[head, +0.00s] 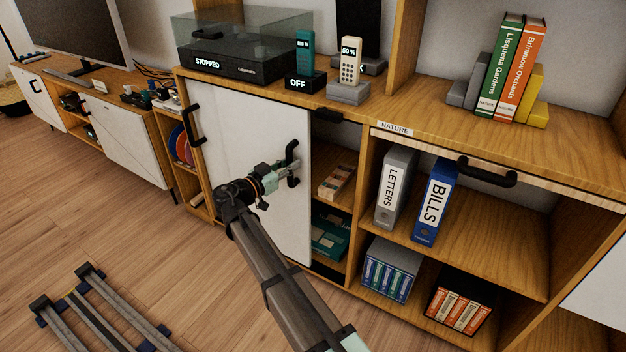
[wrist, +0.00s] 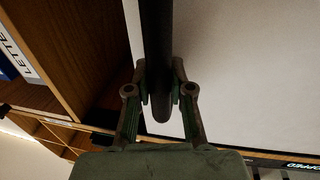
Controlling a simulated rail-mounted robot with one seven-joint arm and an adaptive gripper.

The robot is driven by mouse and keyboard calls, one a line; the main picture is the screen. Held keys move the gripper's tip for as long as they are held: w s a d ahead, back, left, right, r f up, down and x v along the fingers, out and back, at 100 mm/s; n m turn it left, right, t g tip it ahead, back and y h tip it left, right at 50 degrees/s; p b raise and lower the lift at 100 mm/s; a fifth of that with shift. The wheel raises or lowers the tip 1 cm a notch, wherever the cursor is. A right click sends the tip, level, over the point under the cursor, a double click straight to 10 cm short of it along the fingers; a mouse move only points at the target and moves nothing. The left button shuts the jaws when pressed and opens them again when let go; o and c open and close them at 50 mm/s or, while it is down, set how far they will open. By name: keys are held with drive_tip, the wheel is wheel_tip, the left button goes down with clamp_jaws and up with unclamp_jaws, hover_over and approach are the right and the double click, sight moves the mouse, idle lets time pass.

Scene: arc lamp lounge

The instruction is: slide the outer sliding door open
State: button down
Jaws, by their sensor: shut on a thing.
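The white sliding door (head: 245,125) covers the left part of the cabinet's lower section in the head view. Its right edge stands beside an open compartment. A black vertical handle (head: 293,150) sits near that right edge, and another black handle (head: 189,124) is at the left edge; I cannot tell whether both belong to one panel. My gripper (head: 290,174) is shut on the right handle. In the wrist view the fingers (wrist: 160,92) close on both sides of the dark handle bar (wrist: 157,40), with the white door panel (wrist: 240,75) behind it. Part of the handle is hidden by the fingers.
The open compartment holds a small stack of books (head: 337,181) and a teal box (head: 330,232). Binders (head: 434,200) stand on the shelf to the right. Devices, including a black player (head: 235,65), stand on top. A grey rail-like frame (head: 100,315) lies on the floor.

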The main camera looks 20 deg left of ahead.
sight(281, 153)
drive_tip(key=a, duration=0.4)
drive_tip(key=w+a, duration=0.1)
drive_tip(key=a, duration=0.1)
drive_tip(key=shift+a+b, duration=0.2)
drive_tip(key=shift+b, duration=0.2)
drive_tip(key=c, duration=1)
unclamp_jaws()
drive_tip(key=shift+d, duration=0.1)
drive_tip(key=v, duration=1.2)
